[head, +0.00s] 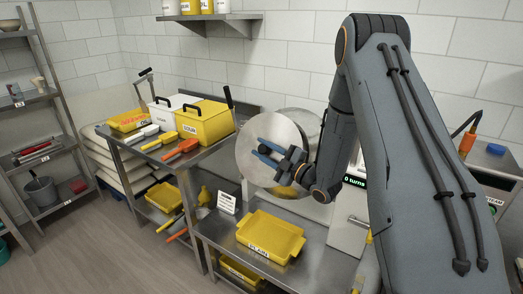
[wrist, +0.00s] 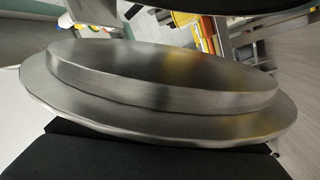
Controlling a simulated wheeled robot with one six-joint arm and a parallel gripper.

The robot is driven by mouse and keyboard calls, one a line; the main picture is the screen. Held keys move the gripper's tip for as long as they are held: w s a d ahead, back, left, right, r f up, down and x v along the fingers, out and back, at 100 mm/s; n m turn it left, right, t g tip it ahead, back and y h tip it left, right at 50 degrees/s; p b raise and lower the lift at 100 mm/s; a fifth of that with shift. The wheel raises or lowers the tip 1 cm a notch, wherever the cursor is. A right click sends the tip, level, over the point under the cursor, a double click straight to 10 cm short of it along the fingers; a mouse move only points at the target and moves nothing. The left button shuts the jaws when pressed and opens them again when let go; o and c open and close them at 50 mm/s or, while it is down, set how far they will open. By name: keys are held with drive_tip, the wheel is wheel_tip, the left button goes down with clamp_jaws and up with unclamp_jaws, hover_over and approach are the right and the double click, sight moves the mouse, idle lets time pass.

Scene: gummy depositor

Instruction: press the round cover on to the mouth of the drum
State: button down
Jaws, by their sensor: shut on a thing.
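The round cover (head: 266,128) is a flat steel disc, held nearly upright in the head view. My gripper (head: 272,156), with blue fingers, is shut on the cover at its near face. In the wrist view the cover (wrist: 150,72) fills most of the picture, with a raised round step inside a wider rim. A second round metal shape, which looks like the drum (head: 307,124), shows behind and to the right of the cover. The cover and my arm hide most of it, its mouth included. I cannot tell whether cover and drum touch.
A yellow tray (head: 270,237) stands on the steel table below. A small sign (head: 227,203) stands at the table's back left. A display (head: 355,182) reads "0 turns" beside my arm. Another bench (head: 190,155) at left holds yellow and white bins and scoops. Open floor lies at lower left.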

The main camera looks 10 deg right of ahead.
sight(270, 150)
drive_tip(key=shift+w+d+f+b, duration=0.75)
drive_tip(key=shift+w+d+b, duration=0.2)
drive_tip(key=shift+b, duration=0.1)
drive_tip(key=shift+w+d+f+b, duration=0.75)
drive_tip(key=shift+w+d+b, duration=0.15)
drive_tip(key=shift+b, duration=0.15)
drive_tip(key=shift+w+d+f, duration=0.1)
drive_tip(key=shift+w, duration=0.05)
drive_tip(key=shift+w+d+f+b, duration=0.15)
drive_tip(key=shift+b, duration=0.2)
drive_tip(key=c, duration=1.3)
unclamp_jaws()
drive_tip(key=shift+o, duration=0.2)
drive_tip(key=shift+f, duration=0.1)
